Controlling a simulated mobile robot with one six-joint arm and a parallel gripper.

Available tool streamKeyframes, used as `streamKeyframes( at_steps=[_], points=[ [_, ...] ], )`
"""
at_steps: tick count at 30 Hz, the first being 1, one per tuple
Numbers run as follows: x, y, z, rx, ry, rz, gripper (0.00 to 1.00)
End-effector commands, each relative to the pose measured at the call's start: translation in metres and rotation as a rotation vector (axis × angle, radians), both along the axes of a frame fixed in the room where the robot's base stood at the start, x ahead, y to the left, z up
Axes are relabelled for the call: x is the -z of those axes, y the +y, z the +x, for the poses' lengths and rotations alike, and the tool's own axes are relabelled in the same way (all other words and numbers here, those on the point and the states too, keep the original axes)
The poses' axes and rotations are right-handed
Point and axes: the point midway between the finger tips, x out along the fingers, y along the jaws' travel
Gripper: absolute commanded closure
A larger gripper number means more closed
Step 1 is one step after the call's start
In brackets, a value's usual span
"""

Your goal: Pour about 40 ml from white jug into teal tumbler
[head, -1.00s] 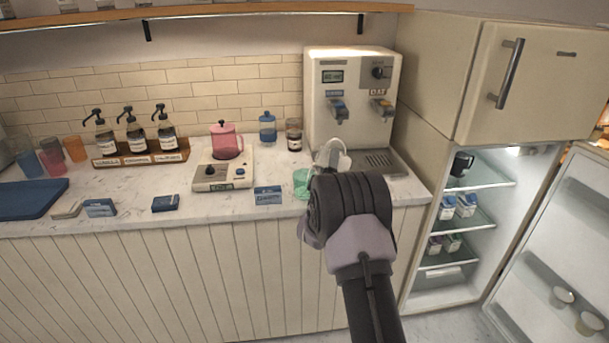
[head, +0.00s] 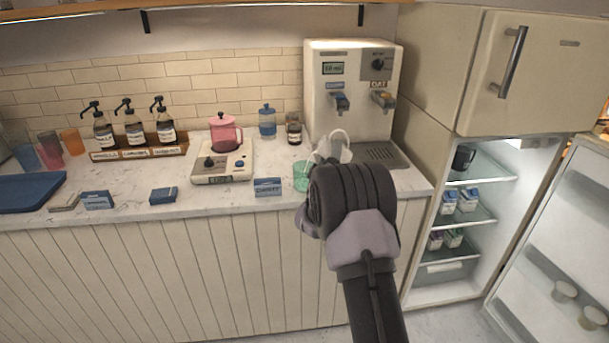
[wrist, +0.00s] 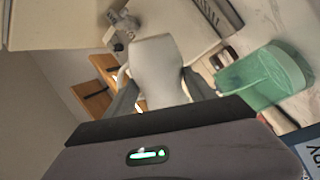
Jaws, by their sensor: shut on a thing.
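The white jug (wrist: 158,72) is held between the two fingers of my gripper (wrist: 160,95), which is shut on it. In the head view the jug (head: 338,150) shows just beyond my wrist, above the counter and partly hidden. The teal tumbler (head: 300,174) stands upright on the counter just left of the jug. In the wrist view the translucent tumbler (wrist: 262,78) is to the right of the jug, apart from it. No stream between them is visible. I cannot tell how much liquid is in either one.
A dispenser machine (head: 350,95) with a drip tray (head: 383,155) stands behind the jug. A blue card (head: 267,187) is left of the tumbler. A scale (head: 215,172) carries a pink jug (head: 225,133). The fridge door (head: 560,235) is open at right.

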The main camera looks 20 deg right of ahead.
Motion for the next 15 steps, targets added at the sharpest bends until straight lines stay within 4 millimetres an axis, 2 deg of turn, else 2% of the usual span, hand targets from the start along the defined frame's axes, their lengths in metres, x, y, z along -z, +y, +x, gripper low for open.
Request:
streamKeyframes(
  at_steps=[5,8,10,15],
  points=[
    [0.009,0.000,0.000,-0.002,-0.054,0.082,0.97],
    [-0.001,0.001,0.001,-0.003,-0.126,0.200,0.97],
    [0.000,-0.002,-0.001,-0.001,-0.174,0.289,0.97],
    [0.003,-0.004,-0.001,-0.002,-0.210,0.348,0.97]
  ],
)
